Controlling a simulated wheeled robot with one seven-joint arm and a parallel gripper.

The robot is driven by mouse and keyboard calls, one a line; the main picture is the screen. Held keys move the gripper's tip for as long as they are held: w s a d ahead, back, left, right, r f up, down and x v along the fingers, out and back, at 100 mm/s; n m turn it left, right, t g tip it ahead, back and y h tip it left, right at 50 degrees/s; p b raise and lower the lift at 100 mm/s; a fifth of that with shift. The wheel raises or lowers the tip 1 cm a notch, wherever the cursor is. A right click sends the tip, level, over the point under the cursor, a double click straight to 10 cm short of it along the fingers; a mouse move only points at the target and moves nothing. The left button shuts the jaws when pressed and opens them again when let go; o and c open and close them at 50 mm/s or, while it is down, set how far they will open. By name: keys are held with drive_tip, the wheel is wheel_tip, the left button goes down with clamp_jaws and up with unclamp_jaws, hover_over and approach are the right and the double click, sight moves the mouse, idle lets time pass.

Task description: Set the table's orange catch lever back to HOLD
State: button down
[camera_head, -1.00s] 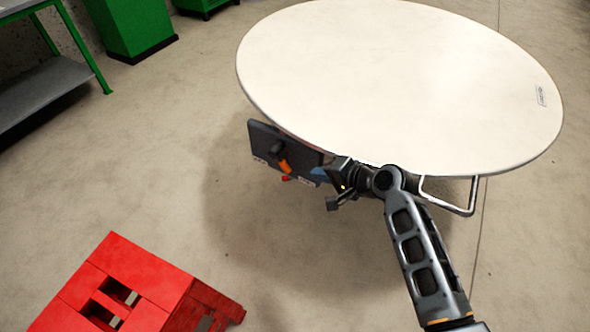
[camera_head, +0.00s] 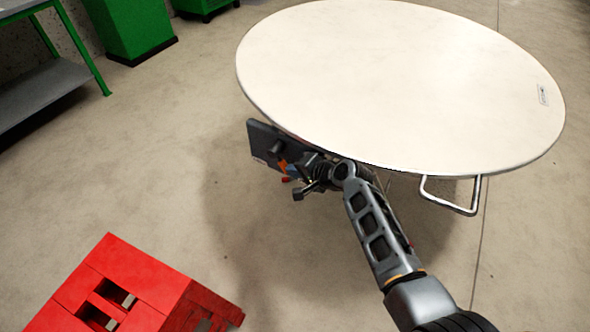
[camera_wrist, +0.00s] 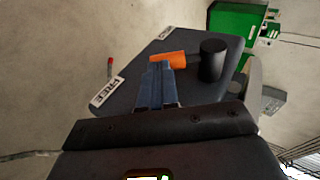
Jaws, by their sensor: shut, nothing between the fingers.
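The orange catch lever (camera_head: 283,165) is on a dark panel (camera_head: 262,136) under the table's near left edge. In the wrist view the lever (camera_wrist: 167,59) sticks out leftward from a black round knob (camera_wrist: 212,60). A white FREE label (camera_wrist: 107,91) is at the panel's left end; a second label (camera_wrist: 167,32) at the upper edge is unreadable. My gripper (camera_head: 297,178) is beside the lever. In the wrist view its blue fingers (camera_wrist: 154,70) are shut and empty, their tips overlapping the lever's lower side; I cannot tell whether they touch it.
A small red tip (camera_wrist: 110,66) shows beside the panel. A red slatted block (camera_head: 140,285) stands on the floor, front left.

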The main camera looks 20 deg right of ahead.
drive_tip(key=shift+f+b, duration=0.15)
drive_tip(key=shift+b, duration=0.15)
drive_tip(key=f+t+y+b, duration=0.1)
drive_tip(key=t+b, duration=0.1)
drive_tip(key=b, duration=0.5)
drive_tip(key=w+a+f+t+y+b, duration=0.1)
drive_tip(key=t+b, duration=0.1)
drive_tip(key=b, duration=0.6)
drive_tip(key=w+f+m+t+y+b, duration=0.1)
drive_tip(key=f+t+b, duration=0.1)
drive_tip(key=b, duration=0.6)
drive_tip(key=shift+w+a, duration=0.25)
drive_tip(key=shift+a, duration=0.15)
drive_tip(key=w+a+b, duration=0.1)
drive_tip(key=w+b, duration=0.1)
drive_tip(key=b, duration=0.1)
drive_tip(key=w+a+b, duration=0.1)
drive_tip(key=b, duration=0.1)
drive_tip(key=shift+w+a+f, duration=0.25)
drive_tip(key=shift+w+a, duration=0.05)
drive_tip(key=shift+a, duration=0.05)
drive_tip(key=shift+w+r+y, duration=0.1)
drive_tip(key=shift+y, duration=0.2)
